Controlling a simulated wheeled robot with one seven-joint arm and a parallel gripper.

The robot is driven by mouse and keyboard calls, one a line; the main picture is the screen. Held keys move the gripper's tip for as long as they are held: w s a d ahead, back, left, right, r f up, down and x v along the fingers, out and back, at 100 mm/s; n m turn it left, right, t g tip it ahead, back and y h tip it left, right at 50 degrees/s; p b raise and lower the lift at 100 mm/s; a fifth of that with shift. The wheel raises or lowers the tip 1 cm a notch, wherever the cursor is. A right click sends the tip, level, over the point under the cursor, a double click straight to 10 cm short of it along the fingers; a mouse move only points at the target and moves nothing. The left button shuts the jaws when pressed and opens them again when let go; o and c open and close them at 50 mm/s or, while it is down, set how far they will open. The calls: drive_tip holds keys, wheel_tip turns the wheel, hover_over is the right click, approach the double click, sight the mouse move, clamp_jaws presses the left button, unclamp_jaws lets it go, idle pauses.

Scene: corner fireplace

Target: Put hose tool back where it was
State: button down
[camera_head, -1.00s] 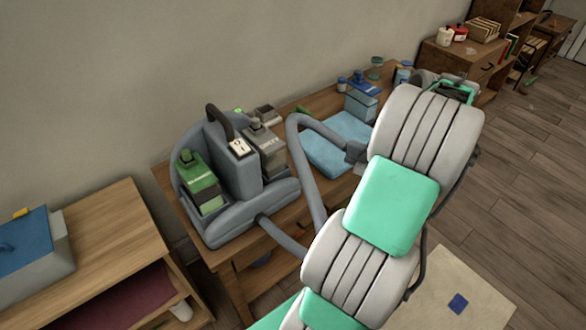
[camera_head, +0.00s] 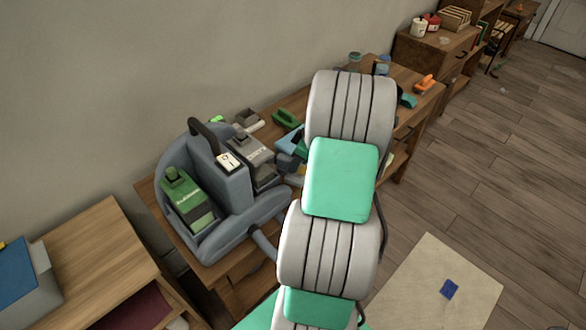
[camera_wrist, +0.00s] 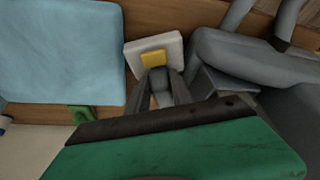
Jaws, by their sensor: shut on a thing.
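The grey cleaning machine (camera_head: 240,185) stands on the wooden table, with a green bottle (camera_head: 187,200) in its near side. Its hose (camera_head: 264,243) leaves the lower right side and passes behind my arm. My gripper (camera_wrist: 162,76) shows in the wrist view, shut on a small grey part of the hose tool (camera_wrist: 160,87). A pale square piece with a yellow patch (camera_wrist: 153,58) lies just beyond the fingertips; I cannot tell whether it belongs to the tool. The machine's grey body (camera_wrist: 250,62) is close on the right. In the head view my arm hides most of the gripper and tool.
A light-blue cloth or mat (camera_wrist: 60,50) lies left of my gripper in the wrist view. Several small items crowd the table (camera_head: 150,200) behind my arm, including a green one (camera_head: 285,118). A wooden shelf unit (camera_head: 85,255) stands at lower left.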

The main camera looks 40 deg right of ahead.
drive_tip(key=x, duration=0.1)
drive_tip(key=p+x, duration=0.1)
drive_tip(key=x, duration=0.1)
drive_tip(key=shift+s+f, duration=0.25)
drive_tip(key=shift+f, duration=0.2)
drive_tip(key=shift+f, duration=0.15)
drive_tip(key=shift+f+b, duration=0.15)
drive_tip(key=shift+b, duration=0.15)
drive_tip(key=c, duration=1.1)
unclamp_jaws()
drive_tip(key=shift+r+p, duration=0.35)
drive_tip(key=shift+p, duration=0.05)
drive_tip(key=b+v, duration=0.2)
drive_tip(key=v, duration=0.9)
drive_tip(key=shift+s+d+r, duration=0.1)
drive_tip(key=shift+s+r, duration=0.2)
